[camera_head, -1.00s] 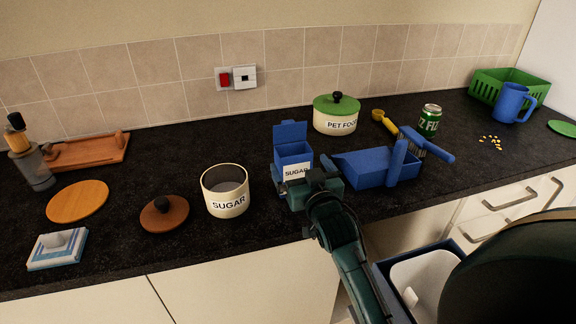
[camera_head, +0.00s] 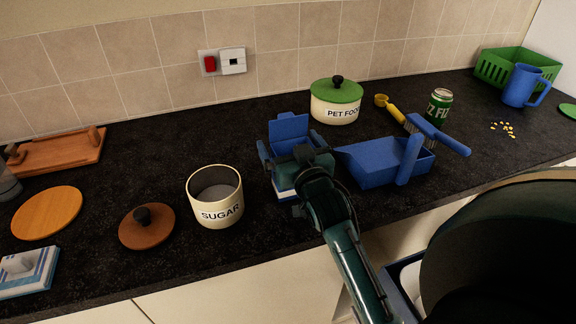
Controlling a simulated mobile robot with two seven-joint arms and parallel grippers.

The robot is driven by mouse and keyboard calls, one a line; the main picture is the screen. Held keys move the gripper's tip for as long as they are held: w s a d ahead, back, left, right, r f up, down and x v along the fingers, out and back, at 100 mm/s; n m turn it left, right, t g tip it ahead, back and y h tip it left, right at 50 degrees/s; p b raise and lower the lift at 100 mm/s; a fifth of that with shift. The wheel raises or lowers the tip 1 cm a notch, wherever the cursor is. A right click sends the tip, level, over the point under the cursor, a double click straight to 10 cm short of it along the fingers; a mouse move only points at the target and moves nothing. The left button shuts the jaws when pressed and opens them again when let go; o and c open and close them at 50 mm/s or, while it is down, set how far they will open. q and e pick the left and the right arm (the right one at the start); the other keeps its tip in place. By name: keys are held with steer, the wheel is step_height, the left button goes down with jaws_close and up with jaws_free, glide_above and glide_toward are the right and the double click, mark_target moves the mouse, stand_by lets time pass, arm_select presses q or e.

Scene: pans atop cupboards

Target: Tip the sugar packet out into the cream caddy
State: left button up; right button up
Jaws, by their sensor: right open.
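The blue sugar packet (camera_head: 288,128) stands upright on the dark worktop with its top flap raised. My right gripper (camera_head: 296,156) is open at the packet's near side, its jaws reaching to either side of it. The gripper hides most of the packet's front and label, and I cannot tell whether a finger touches it. The cream caddy (camera_head: 216,211), labelled SUGAR, stands open to the left of the packet, with pale grey contents visible inside. My left gripper is out of view.
A brown lid (camera_head: 147,231) lies left of the caddy. A blue dustpan (camera_head: 375,165) and brush (camera_head: 438,135) lie right of the packet. A green-lidded pet food tin (camera_head: 335,110) stands behind. Worktop between caddy and packet is clear.

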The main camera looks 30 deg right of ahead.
steer(key=shift+s+r, duration=0.15)
steer(key=shift+s, duration=0.1)
steer(key=shift+a, duration=0.1)
steer(key=shift+c, duration=0.8)
steer(key=c, duration=1.3)
